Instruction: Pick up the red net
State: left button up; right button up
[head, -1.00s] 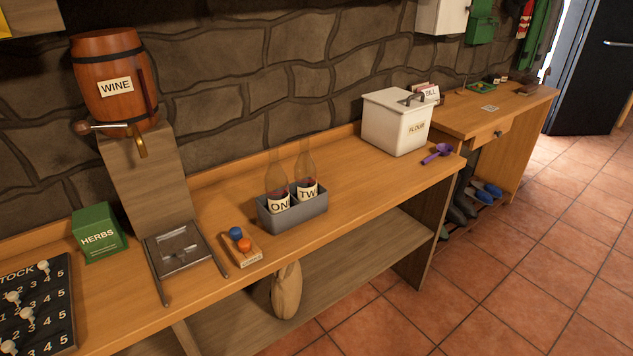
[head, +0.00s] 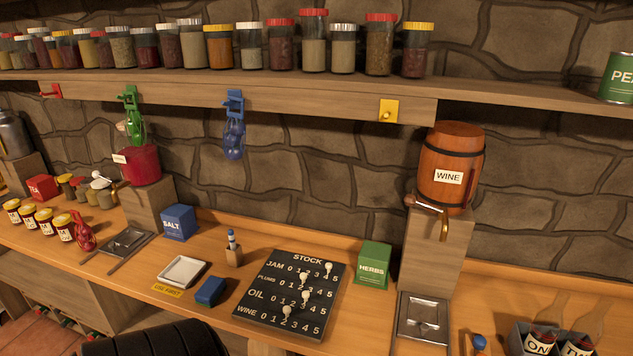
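The red net (head: 83,234) lies on the wooden counter at the left, just right of a row of yellow-lidded jars (head: 39,221) and left of a metal drip tray (head: 125,241). It is small in the view, and I cannot tell what it holds. A red hook (head: 51,91) on the shelf edge above has no net on it. A green net (head: 136,126) hangs from a green hook, and a blue net (head: 233,139) hangs from a blue hook. Neither of my grippers is in view.
A red pot (head: 140,166) sits on a wooden block behind the drip tray. The salt box (head: 178,222), a white dish (head: 182,271), a blue block (head: 210,291) and the stock board (head: 258,300) are farther right. Jars line the shelf above.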

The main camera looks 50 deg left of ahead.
aim_at(84, 231)
jog(key=u, duration=3.1)
jog(key=i+j, duration=0.3)
jog(key=i+j+z, duration=0.1)
jog(key=i+j, duration=0.25)
jog(key=j, duration=0.15)
